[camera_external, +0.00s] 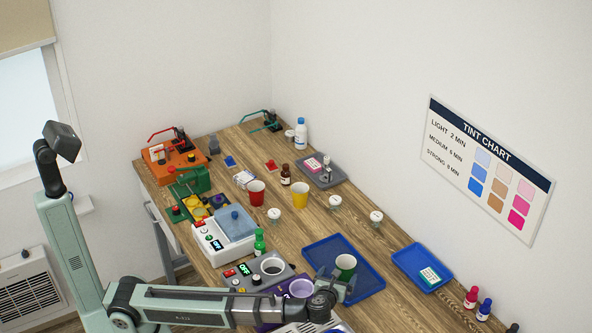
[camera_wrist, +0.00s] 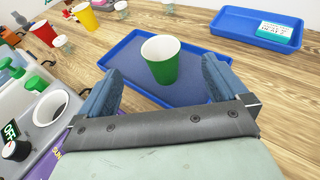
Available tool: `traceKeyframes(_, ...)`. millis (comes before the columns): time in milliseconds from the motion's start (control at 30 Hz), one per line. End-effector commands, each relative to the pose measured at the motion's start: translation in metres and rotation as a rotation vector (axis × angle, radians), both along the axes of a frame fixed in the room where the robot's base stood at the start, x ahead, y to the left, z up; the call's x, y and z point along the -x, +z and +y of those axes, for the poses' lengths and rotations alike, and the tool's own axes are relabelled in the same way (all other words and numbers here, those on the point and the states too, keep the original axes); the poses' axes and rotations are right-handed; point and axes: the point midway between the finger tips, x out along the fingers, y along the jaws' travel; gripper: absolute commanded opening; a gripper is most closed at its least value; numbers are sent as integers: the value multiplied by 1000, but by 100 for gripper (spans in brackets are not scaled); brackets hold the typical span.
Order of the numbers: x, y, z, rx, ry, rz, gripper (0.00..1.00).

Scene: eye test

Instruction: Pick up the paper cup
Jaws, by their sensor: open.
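A green paper cup (camera_external: 345,264) with a white inside stands upright in a blue tray (camera_external: 372,278). It also shows in the wrist view (camera_wrist: 161,68), upright, near the middle. My gripper (camera_external: 338,279) is open and low over the near part of the tray. In the wrist view its two blue-grey fingers (camera_wrist: 163,72) point towards the cup, one on each side, with gaps between. I cannot tell how far the cup is between the fingers. A red cup (camera_external: 256,193) and a yellow cup (camera_external: 300,194) stand further back on the wooden table.
A second blue tray (camera_external: 409,255) with a small box (camera_external: 430,276) lies to the right. A white-and-blue device (camera_external: 222,241), a green bottle (camera_external: 259,242) and a grey unit with a round opening (camera_external: 270,267) stand to the left. Small lidded jars (camera_external: 335,203) stand behind the cup's tray.

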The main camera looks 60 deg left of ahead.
Motion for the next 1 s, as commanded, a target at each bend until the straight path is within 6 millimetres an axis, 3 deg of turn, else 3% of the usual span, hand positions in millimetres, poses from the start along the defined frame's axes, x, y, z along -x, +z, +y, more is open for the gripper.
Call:
traceKeyframes(400,-1,81,-1,2,0,-3,100)
traceKeyframes(767,-29,45,64,224,82,54,100)
traceKeyframes(1000,-49,15,124,466,174,83,100)
